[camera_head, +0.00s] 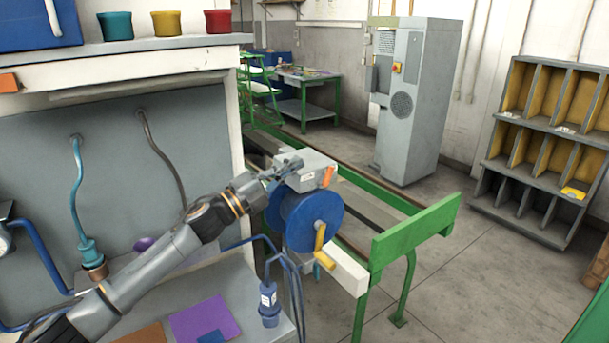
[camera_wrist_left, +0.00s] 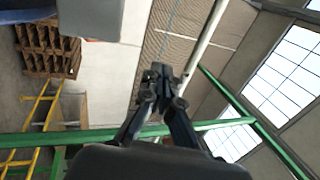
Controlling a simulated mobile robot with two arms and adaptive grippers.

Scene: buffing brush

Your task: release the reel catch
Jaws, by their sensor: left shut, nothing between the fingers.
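A blue reel (camera_head: 305,220) with a yellow crank handle (camera_head: 320,243) hangs at the near end of a green rail frame. A grey housing (camera_head: 308,167) sits on top of the reel, with an orange tab (camera_head: 328,177) on its right side. I cannot tell for sure whether this tab is the catch. My left gripper (camera_head: 289,163) is at the left side of the grey housing; I cannot tell whether it touches it. In the left wrist view its fingers (camera_wrist_left: 160,88) are together and empty. My right gripper is in neither view.
A green end bar (camera_head: 416,230) stands right of the reel. A bench (camera_head: 180,310) with a purple mat (camera_head: 205,318) and a blue bottle (camera_head: 268,305) lies below my left arm. A shelf with several coloured pots (camera_head: 166,24) is above.

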